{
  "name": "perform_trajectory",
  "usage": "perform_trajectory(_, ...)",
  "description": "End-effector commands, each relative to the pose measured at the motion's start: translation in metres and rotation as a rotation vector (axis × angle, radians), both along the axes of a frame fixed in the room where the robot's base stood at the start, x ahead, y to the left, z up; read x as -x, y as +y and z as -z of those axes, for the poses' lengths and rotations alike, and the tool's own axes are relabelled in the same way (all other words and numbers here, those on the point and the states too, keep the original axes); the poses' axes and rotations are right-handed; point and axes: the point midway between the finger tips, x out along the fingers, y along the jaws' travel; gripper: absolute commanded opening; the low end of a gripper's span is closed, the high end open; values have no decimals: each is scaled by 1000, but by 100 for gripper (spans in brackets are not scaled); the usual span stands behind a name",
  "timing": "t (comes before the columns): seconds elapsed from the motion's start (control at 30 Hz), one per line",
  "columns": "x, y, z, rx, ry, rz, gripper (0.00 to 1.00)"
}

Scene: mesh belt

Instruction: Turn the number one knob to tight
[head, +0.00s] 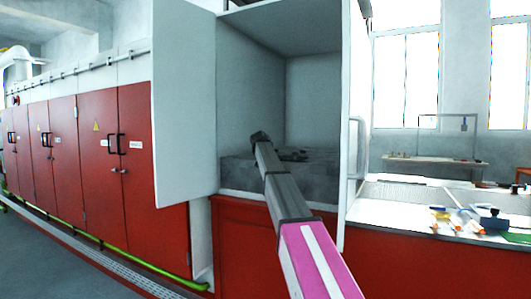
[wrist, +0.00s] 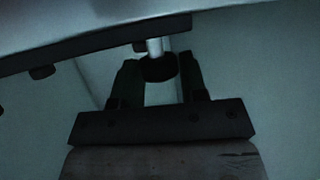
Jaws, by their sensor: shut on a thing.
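A dark round knob (wrist: 158,68) on a short pale shaft shows in the wrist view, below a dark bar (wrist: 95,43). My gripper (wrist: 159,72) is shut on this knob, with one dark finger on each side of it. No number or tight mark can be read on it. In the head view my arm reaches into the open grey cabinet (head: 312,100). The knob cannot be made out there, and my gripper's hold is too small and dark to see.
The cabinet's pale door (head: 184,100) stands open on the left. Red cabinets (head: 100,150) line the left side. A white bench (head: 400,210) with small items is on the right. Inside the cabinet, a dark grey block (head: 240,175) lies around my arm's far end.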

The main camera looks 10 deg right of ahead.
Motion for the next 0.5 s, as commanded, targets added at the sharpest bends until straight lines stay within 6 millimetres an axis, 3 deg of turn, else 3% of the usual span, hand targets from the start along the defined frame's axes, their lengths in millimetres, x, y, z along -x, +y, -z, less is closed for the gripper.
perform_trajectory(0.5, -5, 5, -1, 1, 0, 481, 16)
